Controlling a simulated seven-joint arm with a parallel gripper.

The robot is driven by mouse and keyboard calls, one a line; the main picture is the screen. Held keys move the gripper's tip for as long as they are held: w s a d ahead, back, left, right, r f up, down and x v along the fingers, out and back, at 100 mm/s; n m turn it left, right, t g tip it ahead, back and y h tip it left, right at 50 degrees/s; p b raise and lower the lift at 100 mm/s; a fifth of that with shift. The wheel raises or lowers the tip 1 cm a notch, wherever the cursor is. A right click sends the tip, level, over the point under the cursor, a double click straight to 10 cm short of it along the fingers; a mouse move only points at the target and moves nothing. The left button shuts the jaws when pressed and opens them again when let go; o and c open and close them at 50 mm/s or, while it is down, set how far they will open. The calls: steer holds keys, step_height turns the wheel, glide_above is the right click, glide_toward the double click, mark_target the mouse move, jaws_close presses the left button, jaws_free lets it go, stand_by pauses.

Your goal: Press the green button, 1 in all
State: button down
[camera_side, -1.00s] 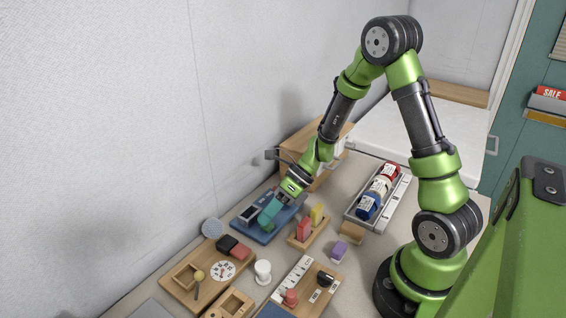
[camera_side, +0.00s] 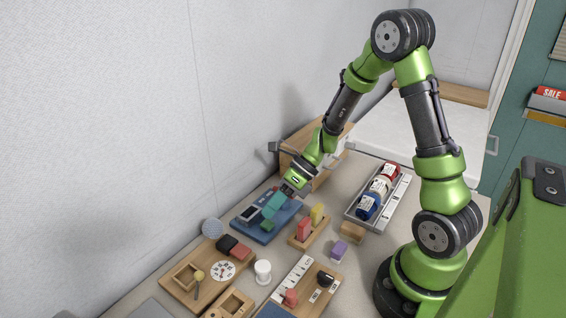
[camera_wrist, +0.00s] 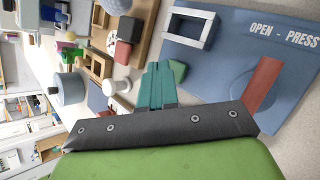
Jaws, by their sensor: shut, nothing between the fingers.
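The green button (camera_side: 267,226) is a small block at the near edge of the blue board (camera_side: 236,221). In the wrist view the green button (camera_wrist: 178,71) shows just right of my fingers, partly hidden by them. My gripper (camera_side: 271,211) has teal fingers, shut and empty, pointing down over the board just behind the button. The fingers (camera_wrist: 158,82) also show in the wrist view, close beside the button. I cannot tell whether they touch it. The board (camera_wrist: 225,62) carries the words "OPEN - PRESS", a grey rectangular frame (camera_wrist: 191,28) and a reddish bar (camera_wrist: 264,82).
A wooden rack with red and yellow blocks (camera_side: 304,229) stands right of the board. A wooden tray (camera_side: 187,274) and a white spool (camera_side: 263,271) lie nearer the camera. A grey tray of cans (camera_side: 373,201) is at the right. The wall borders the left side.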

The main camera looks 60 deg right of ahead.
mark_target(275, 226)
steer(key=shift+r, duration=2.05)
steer(key=shift+s+f+n, duration=0.25)
steer(key=shift+n, duration=0.55)
steer(key=s+a+r+n+t+h, duration=0.1)
steer(key=s+r+n+h, duration=0.1)
steer(key=r+n, duration=0.3)
steer(key=s+a+r+n+t+h, duration=0.1)
steer(key=s+r+n, duration=0.4)
steer(key=n, duration=0.7)
steer(key=s+a+r+n+t+h, duration=0.1)
steer(key=s+r+n+h, duration=0.2)
steer(key=r+n, duration=0.3)
steer(key=s+n, duration=0.1)
steer(key=n, duration=0.2)
steer(key=shift+s, duration=0.2)
steer(key=shift+f, duration=0.1)
